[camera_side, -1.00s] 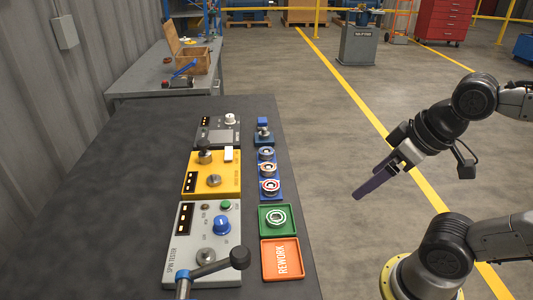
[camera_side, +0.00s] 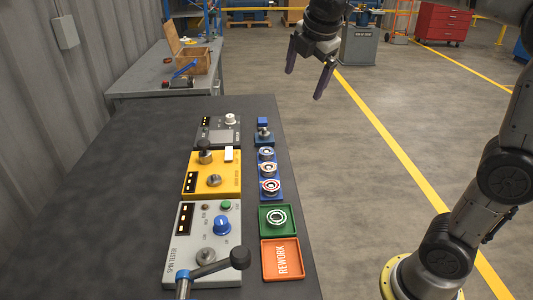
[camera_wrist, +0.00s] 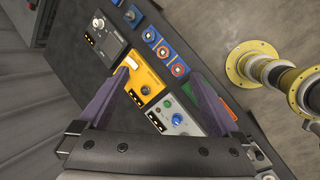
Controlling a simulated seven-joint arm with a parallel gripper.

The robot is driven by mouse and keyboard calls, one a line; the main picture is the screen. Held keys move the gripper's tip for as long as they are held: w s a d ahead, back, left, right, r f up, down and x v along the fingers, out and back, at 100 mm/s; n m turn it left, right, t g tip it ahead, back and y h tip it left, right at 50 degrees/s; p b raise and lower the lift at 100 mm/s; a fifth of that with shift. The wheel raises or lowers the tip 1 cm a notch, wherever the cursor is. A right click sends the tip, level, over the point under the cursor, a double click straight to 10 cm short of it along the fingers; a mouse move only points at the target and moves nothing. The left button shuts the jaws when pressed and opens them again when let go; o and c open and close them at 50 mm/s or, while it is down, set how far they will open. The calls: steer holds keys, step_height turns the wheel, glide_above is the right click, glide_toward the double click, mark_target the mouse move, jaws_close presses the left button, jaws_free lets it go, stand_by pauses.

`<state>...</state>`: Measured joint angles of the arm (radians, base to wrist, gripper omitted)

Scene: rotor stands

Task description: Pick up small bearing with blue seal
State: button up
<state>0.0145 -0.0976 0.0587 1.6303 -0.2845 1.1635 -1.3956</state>
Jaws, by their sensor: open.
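A blue tray (camera_side: 279,192) on the table holds a row of three small round bearings. The far bearing (camera_side: 266,153) looks pale with a bluish ring, and it also shows in the wrist view (camera_wrist: 148,36); its seal is too small to be sure of. The middle bearing (camera_wrist: 163,51) shows some red, and the near bearing (camera_wrist: 179,70) has a clear red ring. My gripper (camera_side: 304,85) is open and empty, high above the floor beyond and right of the tray in the side view. In the wrist view its purple fingers (camera_wrist: 155,80) are spread apart over the yellow panel.

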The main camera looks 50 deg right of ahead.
steer(key=w+d+f+n+g+h, duration=0.1)
steer(key=w+f+n, duration=0.1)
steer(key=w, duration=0.3)
steer(key=w+d+f+n, duration=0.1)
steer(key=w+d+f, duration=0.15)
steer(key=w, duration=0.35)
steer(key=g, duration=0.3)
glide_above(267, 151)
steer(key=a, duration=0.2)
steer(key=shift+n, duration=0.3)
steer(key=f, duration=2)
steer(key=shift+s+a+f, duration=0.1)
steer(key=shift+s+f, duration=0.1)
steer(key=shift+s, duration=0.05)
steer(key=shift+h, duration=0.3)
steer(key=shift+a+f+x, duration=0.1)
steer(key=shift+a+x, duration=0.05)
steer(key=shift+x, duration=0.8)
steer(key=shift+a+f+x, duration=0.1)
steer(key=shift+a+x, duration=0.1)
steer(key=shift+x, duration=0.75)
steer(key=shift+a+x, duration=0.15)
steer(key=shift+x, duration=0.8)
steer(key=shift+w, duration=0.1)
steer(key=c, duration=1.6)
steer(key=shift+o, duration=0.2)
